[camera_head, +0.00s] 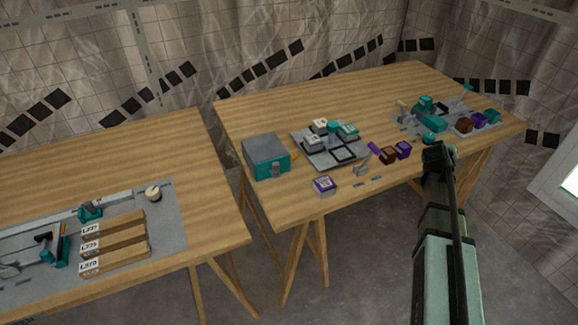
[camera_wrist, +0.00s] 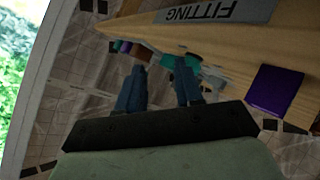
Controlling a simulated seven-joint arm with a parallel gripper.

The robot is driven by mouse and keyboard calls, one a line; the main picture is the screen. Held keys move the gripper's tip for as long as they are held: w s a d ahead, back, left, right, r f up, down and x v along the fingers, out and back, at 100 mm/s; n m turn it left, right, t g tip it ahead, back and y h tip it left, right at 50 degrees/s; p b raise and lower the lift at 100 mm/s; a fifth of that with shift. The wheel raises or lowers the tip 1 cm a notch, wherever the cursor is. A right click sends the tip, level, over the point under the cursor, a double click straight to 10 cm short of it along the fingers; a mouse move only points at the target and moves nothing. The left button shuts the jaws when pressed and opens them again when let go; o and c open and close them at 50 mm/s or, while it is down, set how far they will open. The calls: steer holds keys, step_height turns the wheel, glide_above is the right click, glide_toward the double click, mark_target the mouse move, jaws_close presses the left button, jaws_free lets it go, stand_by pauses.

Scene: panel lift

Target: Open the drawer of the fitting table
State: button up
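The fitting table (camera_head: 235,115) is the wooden trestle table on the right. A grey box with a teal front (camera_head: 266,156) stands near its left end. A small grey handle (camera_head: 276,170) is on the front, which looks flush with the box, so the drawer appears shut. My gripper (camera_head: 437,152) is at the table's front right edge, well to the right of the box. In the wrist view my gripper (camera_wrist: 160,88) has its two blue fingers apart with nothing visibly held between them. The drawer box is not recognisable in the wrist view.
A grey tray with blocks (camera_head: 333,155), a purple-and-white block (camera_head: 324,186), and brown and purple blocks (camera_head: 403,150) lie on the table. Tools and teal parts (camera_head: 430,118) crowd the right end. A second table (camera_head: 110,170) stands left, across a gap.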

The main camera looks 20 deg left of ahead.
steer(key=w+a+r+y, duration=0.2)
steer(key=a+r, duration=1.8)
steer(key=r, duration=0.2)
steer(key=n+g+y, duration=0.2)
steer(key=n+g, duration=0.1)
steer(key=g, duration=0.8)
glide_toward(276, 164)
step_height(276, 164, down, 11)
steer(key=shift+w+f, duration=0.1)
steer(key=shift+w, duration=0.1)
jaws_close()
